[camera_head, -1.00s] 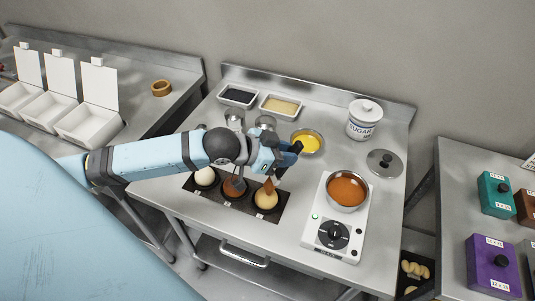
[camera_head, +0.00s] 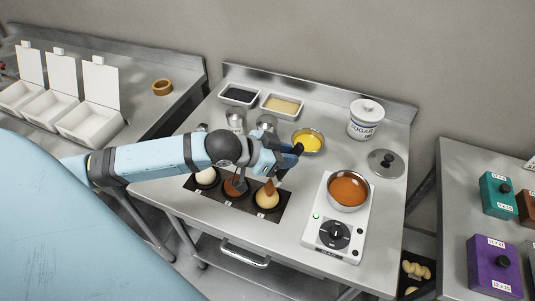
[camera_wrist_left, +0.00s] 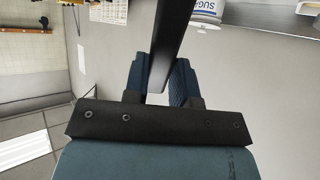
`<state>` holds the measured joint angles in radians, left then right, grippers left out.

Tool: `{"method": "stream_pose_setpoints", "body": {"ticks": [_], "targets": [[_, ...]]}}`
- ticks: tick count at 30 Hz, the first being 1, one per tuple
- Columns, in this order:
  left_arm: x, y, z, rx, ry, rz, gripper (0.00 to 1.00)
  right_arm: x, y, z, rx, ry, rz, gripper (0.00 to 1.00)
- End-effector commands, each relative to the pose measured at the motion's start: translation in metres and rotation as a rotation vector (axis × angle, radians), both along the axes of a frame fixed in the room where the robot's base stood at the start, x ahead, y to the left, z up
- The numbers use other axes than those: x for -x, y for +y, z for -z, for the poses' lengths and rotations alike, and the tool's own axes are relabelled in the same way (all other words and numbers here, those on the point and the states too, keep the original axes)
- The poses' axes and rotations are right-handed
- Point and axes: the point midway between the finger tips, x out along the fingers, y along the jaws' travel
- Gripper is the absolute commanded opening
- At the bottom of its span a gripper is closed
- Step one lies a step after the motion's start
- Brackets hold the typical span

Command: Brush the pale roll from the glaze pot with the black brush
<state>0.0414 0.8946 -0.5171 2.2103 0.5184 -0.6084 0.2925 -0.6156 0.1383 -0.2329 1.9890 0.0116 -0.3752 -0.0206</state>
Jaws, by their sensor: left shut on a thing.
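My left gripper (camera_head: 287,156) is shut on the black brush, whose dark handle (camera_wrist_left: 169,42) runs between the fingers in the wrist view. The orange-brown brush tip (camera_head: 269,187) is at the top of the tan roll (camera_head: 267,200), at the right of a dark tray (camera_head: 275,214); whether they touch is unclear. A cream-pale roll (camera_head: 205,176) sits at the tray's left, partly behind my arm, with a brown roll (camera_head: 235,188) between. A steel pot (camera_head: 348,205) of orange-brown liquid, apparently the glaze pot, stands on a white hot plate (camera_head: 333,237). My right gripper is not in view.
A bowl of yellow liquid (camera_head: 308,141) stands just behind my gripper. The table's front left is clear.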

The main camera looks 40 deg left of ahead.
Motion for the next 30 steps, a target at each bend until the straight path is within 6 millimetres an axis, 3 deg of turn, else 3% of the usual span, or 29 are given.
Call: {"method": "stream_pose_setpoints", "body": {"ticks": [30], "targets": [[0.0003, 0.0, 0.0015, -0.001, 0.001, 0.0, 0.08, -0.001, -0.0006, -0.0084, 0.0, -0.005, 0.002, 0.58]]}}
